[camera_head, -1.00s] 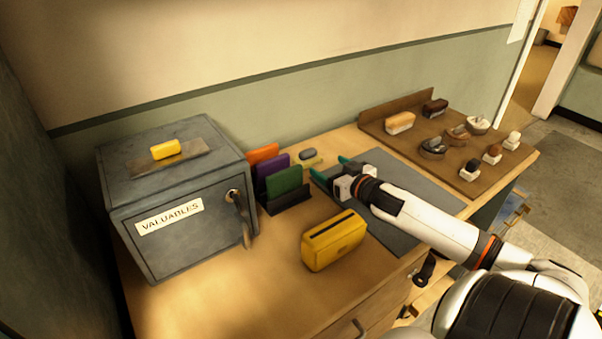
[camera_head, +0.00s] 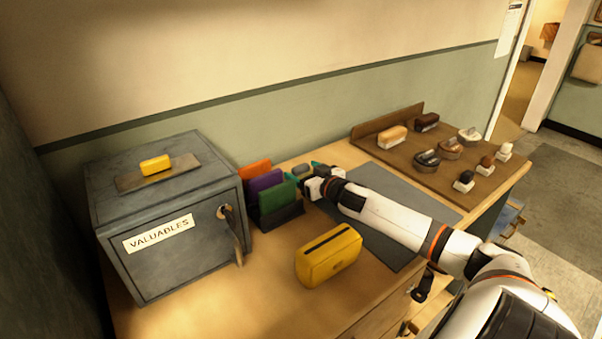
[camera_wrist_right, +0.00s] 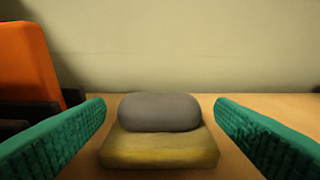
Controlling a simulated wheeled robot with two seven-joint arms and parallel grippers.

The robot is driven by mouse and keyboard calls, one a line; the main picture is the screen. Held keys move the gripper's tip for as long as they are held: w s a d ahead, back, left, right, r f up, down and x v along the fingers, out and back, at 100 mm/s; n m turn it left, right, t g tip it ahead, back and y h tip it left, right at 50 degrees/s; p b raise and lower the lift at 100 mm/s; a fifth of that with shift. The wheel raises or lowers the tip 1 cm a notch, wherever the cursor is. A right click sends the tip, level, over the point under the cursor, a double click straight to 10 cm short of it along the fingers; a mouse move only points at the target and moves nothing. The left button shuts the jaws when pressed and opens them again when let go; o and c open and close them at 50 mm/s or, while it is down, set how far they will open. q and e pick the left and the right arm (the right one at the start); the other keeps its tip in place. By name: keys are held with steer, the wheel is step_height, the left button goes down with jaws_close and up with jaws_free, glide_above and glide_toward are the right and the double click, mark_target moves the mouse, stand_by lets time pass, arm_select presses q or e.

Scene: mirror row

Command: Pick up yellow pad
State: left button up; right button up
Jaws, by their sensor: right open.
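The yellow pad (camera_wrist_right: 160,150) lies flat on the desk in the right wrist view, with a smooth grey stone (camera_wrist_right: 160,112) resting on top of it. My right gripper (camera_wrist_right: 160,135) is open, its green ribbed fingers on either side of the pad and stone with gaps on both sides. In the head view my right gripper (camera_head: 305,175) is low at the back of the desk by the grey stone (camera_head: 303,169); the pad is mostly hidden there. My left gripper is out of view.
A rack with orange, purple and green (camera_head: 277,204) cards stands just left of my right gripper. A yellow case (camera_head: 328,258) stands in front. A grey safe (camera_head: 180,255) is at left, with a yellow block (camera_head: 155,165) on top. A brown board (camera_head: 400,158) with brushes lies at right.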

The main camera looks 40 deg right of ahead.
mark_target(297, 166)
steer(key=shift+w+d, duration=0.15)
steer(key=shift+w, duration=1.75)
steer(key=shift+f, duration=0.1)
steer(key=c, duration=1.1)
